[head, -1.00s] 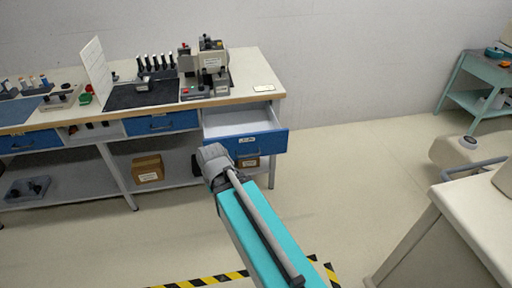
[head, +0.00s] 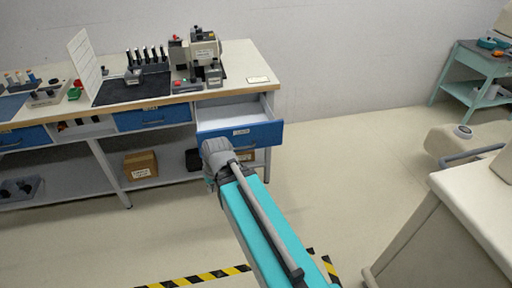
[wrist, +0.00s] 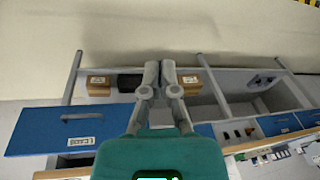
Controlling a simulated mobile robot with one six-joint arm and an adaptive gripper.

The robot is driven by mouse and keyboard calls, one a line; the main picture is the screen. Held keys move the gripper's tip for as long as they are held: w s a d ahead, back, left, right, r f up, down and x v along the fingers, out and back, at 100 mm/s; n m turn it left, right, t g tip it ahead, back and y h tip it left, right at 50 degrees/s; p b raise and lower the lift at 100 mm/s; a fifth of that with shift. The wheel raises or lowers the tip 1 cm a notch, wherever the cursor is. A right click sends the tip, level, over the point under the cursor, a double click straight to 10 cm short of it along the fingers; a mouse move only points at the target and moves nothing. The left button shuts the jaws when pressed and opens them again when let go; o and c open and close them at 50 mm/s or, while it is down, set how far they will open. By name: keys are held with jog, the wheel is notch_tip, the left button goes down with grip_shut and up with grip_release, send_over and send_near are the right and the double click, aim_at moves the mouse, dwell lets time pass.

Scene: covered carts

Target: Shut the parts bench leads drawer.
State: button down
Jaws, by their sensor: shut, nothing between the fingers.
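The leads drawer (head: 262,134) is the blue-fronted drawer at the right end of the parts bench (head: 150,108). It stands pulled out, and its pale, empty-looking interior shows from above. In the wrist view its blue front (wrist: 40,132) is at the left, with a handle and a label that reads LEADS. My gripper (wrist: 159,72) is shut and empty, with its fingertips together, to the right of the drawer front in the wrist view.
Another blue drawer (head: 152,118) beside it is shut. Cardboard boxes (head: 141,164) sit on the shelf below. A press-like device (head: 205,45) and tools stand on the bench top. A pale cart (head: 470,190) is at the right. The floor between is clear.

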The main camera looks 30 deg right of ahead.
jog(key=w+d+f+m+t+y+b, duration=0.2)
jog(key=w+d+f+m+t+b, duration=0.1)
jog(key=w+t+b, duration=0.4)
jog(key=w+d+f+m+t+y+b, duration=0.1)
jog(key=w+d+f+m+t+b, duration=0.25)
jog(key=b, duration=0.45)
jog(key=d+f+m+t+h+b, duration=0.2)
jog(key=d+m+h+b, duration=0.3)
jog(key=d, duration=0.5)
jog(key=d+f+m+t+h+b, duration=0.3)
jog(key=d+m+b, duration=0.5)
jog(key=d, duration=0.3)
jog(key=shift+m+h, duration=0.55)
jog(key=shift+h, duration=0.35)
jog(key=shift+w, duration=0.2)
